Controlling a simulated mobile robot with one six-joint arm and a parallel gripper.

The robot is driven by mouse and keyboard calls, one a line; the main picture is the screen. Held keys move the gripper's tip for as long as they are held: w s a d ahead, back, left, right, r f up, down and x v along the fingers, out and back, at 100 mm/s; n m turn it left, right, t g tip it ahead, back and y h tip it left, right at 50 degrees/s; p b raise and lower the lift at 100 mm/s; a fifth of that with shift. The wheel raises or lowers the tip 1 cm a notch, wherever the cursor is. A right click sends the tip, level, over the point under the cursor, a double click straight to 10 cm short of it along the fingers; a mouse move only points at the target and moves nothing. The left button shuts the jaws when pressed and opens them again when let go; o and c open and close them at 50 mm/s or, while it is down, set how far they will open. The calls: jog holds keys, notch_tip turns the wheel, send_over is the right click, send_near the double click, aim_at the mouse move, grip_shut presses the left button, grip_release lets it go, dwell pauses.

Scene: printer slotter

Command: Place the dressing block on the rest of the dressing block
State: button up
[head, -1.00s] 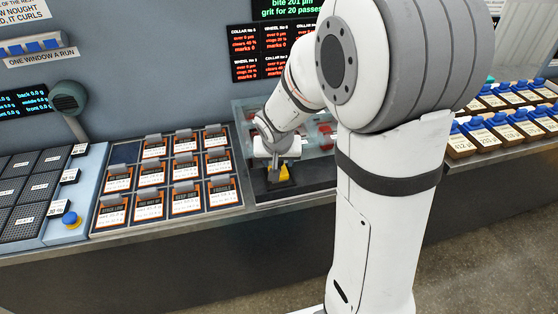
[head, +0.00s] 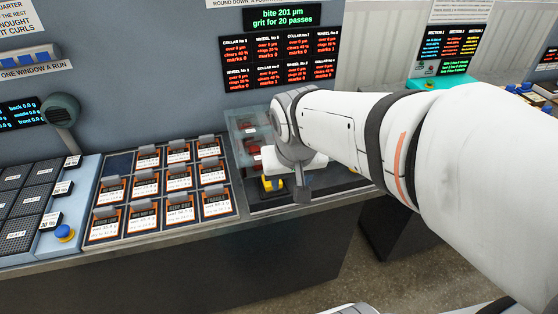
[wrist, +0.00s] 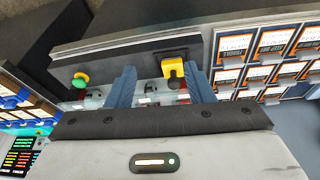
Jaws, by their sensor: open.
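My gripper (wrist: 161,85) is open in the wrist view, its two blue-grey fingers apart with nothing held between them. In the head view my gripper (head: 301,193) hangs over the front of a clear-walled machine (head: 240,122), beside a yellow block (head: 271,184). The yellow block with a dark knob also shows in the wrist view (wrist: 174,67), beyond the fingers on the machine's dark front ledge (wrist: 120,57). I cannot make out which piece is the dressing block or its rest. My arm and gripper hide part of the machine.
A rack of orange-edged labelled cards (head: 165,185) stands left of the machine. A green button (wrist: 81,80) sits on the ledge. Red parts (head: 250,145) show behind the clear wall. Dark panels with red text (head: 280,57) hang above. A blue button (head: 65,233) is at far left.

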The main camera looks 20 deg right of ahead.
jog(key=s+n, duration=0.1)
jog(key=s, duration=0.5)
jog(key=shift+s+f+g+y, duration=0.15)
jog(key=shift+f+g+y, duration=0.15)
jog(key=shift+f, duration=0.1)
dwell(0.7)
